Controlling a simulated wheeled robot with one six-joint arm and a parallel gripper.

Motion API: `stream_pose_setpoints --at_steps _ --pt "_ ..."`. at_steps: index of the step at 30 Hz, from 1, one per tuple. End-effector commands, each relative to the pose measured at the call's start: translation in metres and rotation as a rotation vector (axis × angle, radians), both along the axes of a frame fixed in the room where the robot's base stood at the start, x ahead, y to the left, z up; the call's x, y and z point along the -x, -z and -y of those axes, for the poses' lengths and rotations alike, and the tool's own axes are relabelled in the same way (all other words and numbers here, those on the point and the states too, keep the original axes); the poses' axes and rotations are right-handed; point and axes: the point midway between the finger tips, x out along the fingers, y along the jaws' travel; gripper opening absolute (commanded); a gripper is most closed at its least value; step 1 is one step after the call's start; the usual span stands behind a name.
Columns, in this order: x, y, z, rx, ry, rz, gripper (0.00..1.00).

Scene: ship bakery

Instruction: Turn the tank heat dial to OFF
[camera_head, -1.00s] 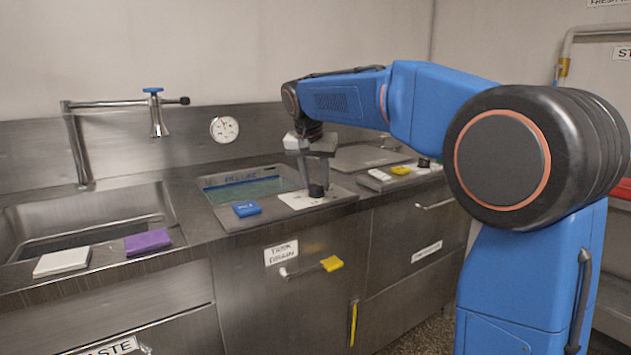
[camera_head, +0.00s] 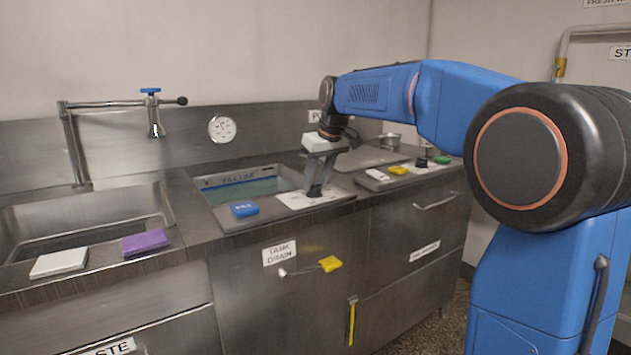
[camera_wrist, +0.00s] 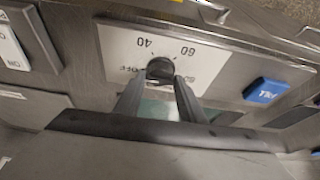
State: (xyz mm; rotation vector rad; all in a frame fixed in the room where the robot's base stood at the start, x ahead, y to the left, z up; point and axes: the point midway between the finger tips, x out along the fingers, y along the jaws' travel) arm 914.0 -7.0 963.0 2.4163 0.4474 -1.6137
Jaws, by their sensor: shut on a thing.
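The tank heat dial (camera_wrist: 160,69) is a round dark knob on a white plate (camera_wrist: 108,62). The plate is marked 40 and 60, with OFF partly readable beside the knob. My gripper (camera_wrist: 159,80) is shut on the dial, with one finger on each side. The dial's pointer direction is not clear.
More controls, including a white switch (camera_head: 377,175), lie to the right. A sink (camera_head: 165,193) is at the left.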

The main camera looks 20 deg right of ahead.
Motion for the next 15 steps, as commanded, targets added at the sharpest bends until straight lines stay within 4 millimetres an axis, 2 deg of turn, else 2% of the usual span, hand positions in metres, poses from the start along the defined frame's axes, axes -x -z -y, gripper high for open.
stream_pose_setpoints --at_steps 6,15 --pt "-0.0005 -0.0005 0.0018 0.0 -0.126 0.0 0.14" --pt "-0.0006 -0.0002 0.0019 0.001 -0.214 0.0 0.14"
